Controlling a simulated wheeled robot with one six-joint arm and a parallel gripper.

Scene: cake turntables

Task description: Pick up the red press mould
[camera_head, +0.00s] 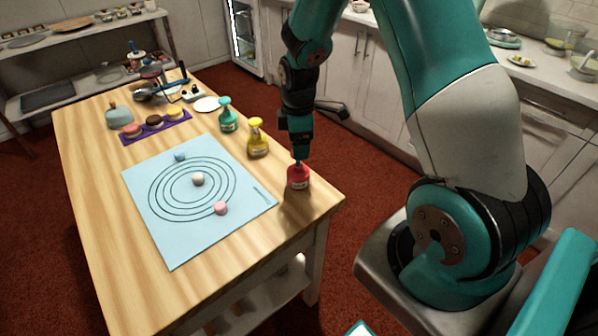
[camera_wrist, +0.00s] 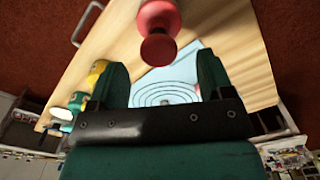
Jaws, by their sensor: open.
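The red press mould (camera_head: 298,179) stands upright near the right edge of the wooden table. In the wrist view the red press mould (camera_wrist: 158,18) shows at the top, its round knob toward me, just beyond the gap between my fingers. My gripper (camera_head: 298,158) points down directly above the mould; from the head view I cannot tell whether it touches the knob. In the wrist view my gripper (camera_wrist: 162,62) is open, with one dark green finger on each side and nothing held between them.
A light blue mat (camera_head: 150,235) with printed rings bears several small pieces. A purple tray (camera_head: 183,119) with small cakes lies farther back. The table's front left is clear.

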